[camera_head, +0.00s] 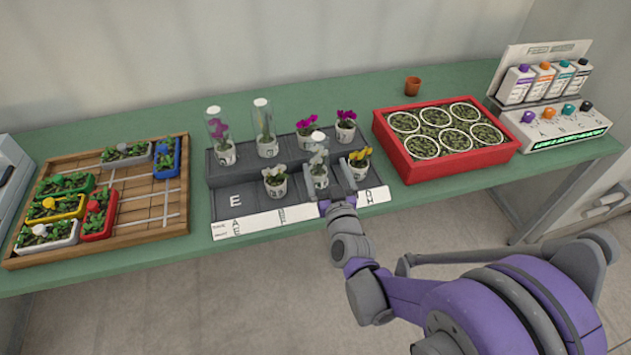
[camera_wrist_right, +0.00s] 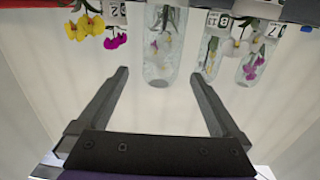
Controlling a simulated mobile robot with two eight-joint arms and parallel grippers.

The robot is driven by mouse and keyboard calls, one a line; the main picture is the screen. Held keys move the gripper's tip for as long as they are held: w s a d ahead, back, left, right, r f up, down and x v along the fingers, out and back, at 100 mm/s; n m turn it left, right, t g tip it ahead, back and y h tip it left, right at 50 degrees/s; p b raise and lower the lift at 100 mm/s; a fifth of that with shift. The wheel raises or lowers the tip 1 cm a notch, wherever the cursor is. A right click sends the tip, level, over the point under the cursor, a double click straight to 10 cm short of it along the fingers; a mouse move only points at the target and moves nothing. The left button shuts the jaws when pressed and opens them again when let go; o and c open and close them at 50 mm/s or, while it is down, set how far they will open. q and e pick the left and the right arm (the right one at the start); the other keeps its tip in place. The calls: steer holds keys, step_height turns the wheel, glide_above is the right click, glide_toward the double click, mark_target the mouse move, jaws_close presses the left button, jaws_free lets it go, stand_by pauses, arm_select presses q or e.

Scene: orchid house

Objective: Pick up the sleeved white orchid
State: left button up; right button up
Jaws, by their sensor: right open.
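The sleeved white orchid (camera_head: 319,158) stands upright in a white pot in the front row of the dark stepped stand (camera_head: 225,182), inside a clear tube sleeve. My right gripper (camera_head: 331,186) is open and empty at its near side, low by the pot. In the right wrist view, which looks upside down, the clear sleeve (camera_wrist_right: 160,50) shows between the two spread fingers of my right gripper (camera_wrist_right: 160,74). I cannot tell whether the fingertips reach past the pot. My left gripper is not in view.
A yellow orchid (camera_head: 360,160) stands close on the right and an unsleeved white one (camera_head: 275,178) on the left. Two sleeved orchids (camera_head: 219,140) (camera_head: 265,130) and two magenta ones (camera_head: 307,130) (camera_head: 346,122) stand behind. A red crate (camera_head: 408,164) is at right.

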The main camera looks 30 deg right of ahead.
steer(key=p+x, duration=0.1)
steer(key=x, duration=1)
steer(key=shift+a, duration=0.1)
jaws_close()
